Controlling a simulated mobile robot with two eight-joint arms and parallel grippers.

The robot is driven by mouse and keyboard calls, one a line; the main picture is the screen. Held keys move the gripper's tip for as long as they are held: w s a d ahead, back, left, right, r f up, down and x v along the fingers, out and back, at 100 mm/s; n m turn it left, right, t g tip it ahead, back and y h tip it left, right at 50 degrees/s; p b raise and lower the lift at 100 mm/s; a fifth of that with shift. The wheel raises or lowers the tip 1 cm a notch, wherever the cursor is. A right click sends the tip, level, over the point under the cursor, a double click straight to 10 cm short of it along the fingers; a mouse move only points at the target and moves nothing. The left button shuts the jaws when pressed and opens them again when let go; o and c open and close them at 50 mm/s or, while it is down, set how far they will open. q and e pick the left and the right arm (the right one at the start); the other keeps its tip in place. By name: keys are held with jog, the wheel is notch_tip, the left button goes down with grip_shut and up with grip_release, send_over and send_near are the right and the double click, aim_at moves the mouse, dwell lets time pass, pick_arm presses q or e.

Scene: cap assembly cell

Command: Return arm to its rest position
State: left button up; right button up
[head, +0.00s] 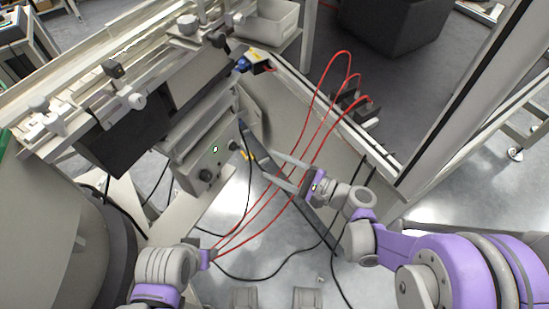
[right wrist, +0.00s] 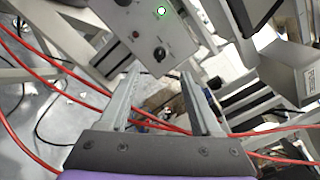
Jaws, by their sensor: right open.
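My right gripper (head: 268,166) is open, its two long grey fingers pointing left towards the control box (head: 207,168) with a green-lit button. In the right wrist view my right gripper (right wrist: 160,73) has its fingers spread, with nothing held between them. The control box (right wrist: 138,28) shows beyond the fingertips there, apart from them as far as I can tell. My right arm reaches in from the lower right. My left gripper (head: 207,258) shows only as a small purple wrist part at the lower left; its fingers are hidden.
Red hoses (head: 312,137) arc across the space near my right gripper and run down to my left wrist. Black cables (head: 287,265) hang below. A machine with a rail (head: 75,108) fills the upper left. A grey bin (head: 268,25) stands at the top. Open floor shows at lower middle.

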jog(key=s+d+f+n+g+h, duration=0.45)
jog(key=s+n+h, duration=0.35)
jog(key=s, duration=0.4)
jog(key=s+d+f+n+h, duration=0.2)
jog(key=s+d+n+h, duration=0.6)
jog(key=d, duration=0.6)
pick_arm(q)
notch_tip(320, 180, up, 24)
jog(key=w+t+p, duration=0.1)
jog(key=p, duration=2)
jog(key=shift+w, duration=0.2)
pick_arm(e)
notch_tip(320, 180, up, 24)
jog(key=w+m+t, duration=0.1)
jog(key=shift+a+f+m, duration=0.2)
jog(key=shift+a+m, duration=0.05)
jog(key=shift+m, duration=0.05)
pick_arm(q)
jog(key=shift+s, duration=0.1)
pick_arm(e)
jog(key=shift+t, duration=0.25)
